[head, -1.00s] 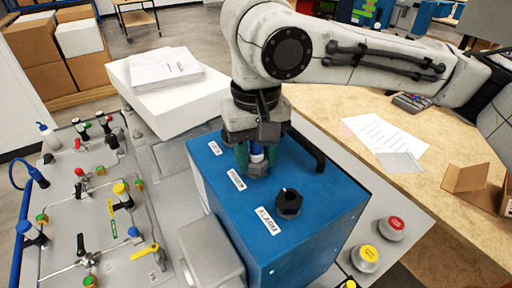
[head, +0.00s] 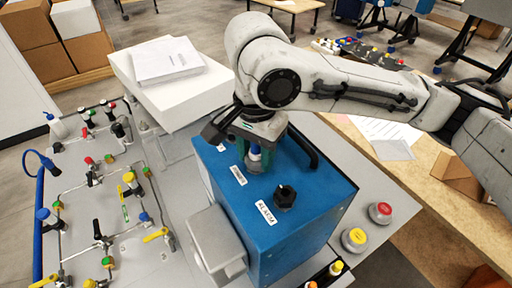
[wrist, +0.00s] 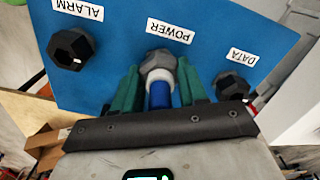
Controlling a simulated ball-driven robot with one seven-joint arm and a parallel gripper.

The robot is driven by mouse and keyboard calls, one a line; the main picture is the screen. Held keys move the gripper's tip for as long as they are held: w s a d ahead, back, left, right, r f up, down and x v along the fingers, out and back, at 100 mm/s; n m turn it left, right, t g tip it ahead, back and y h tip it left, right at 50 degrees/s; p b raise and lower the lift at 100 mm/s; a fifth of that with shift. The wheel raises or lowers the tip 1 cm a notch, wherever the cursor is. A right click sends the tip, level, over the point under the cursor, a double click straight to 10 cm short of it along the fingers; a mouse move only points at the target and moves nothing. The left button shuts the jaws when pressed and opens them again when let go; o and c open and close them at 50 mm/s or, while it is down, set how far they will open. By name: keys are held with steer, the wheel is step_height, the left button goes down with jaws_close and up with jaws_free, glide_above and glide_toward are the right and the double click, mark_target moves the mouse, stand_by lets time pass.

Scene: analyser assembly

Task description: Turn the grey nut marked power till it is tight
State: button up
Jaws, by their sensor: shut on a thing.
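The grey nut marked power (wrist: 158,66) sits on the blue box's top under the POWER label (wrist: 170,31). A blue plug (wrist: 160,95) stands in line with it. My gripper (wrist: 159,80) has its green fingers on either side of the nut and is shut on it. In the head view my gripper (head: 254,160) points down at the blue box (head: 310,215), and its fingers partly hide the nut. How tight the nut is cannot be told.
A dark nut by the ALARM label (wrist: 70,48) and another by the DATA label (wrist: 231,86) flank the power nut. A black handle (head: 304,148) rises behind my gripper. A grey housing (head: 217,242) stands in front of the box.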

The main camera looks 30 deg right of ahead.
steer(key=o, duration=1)
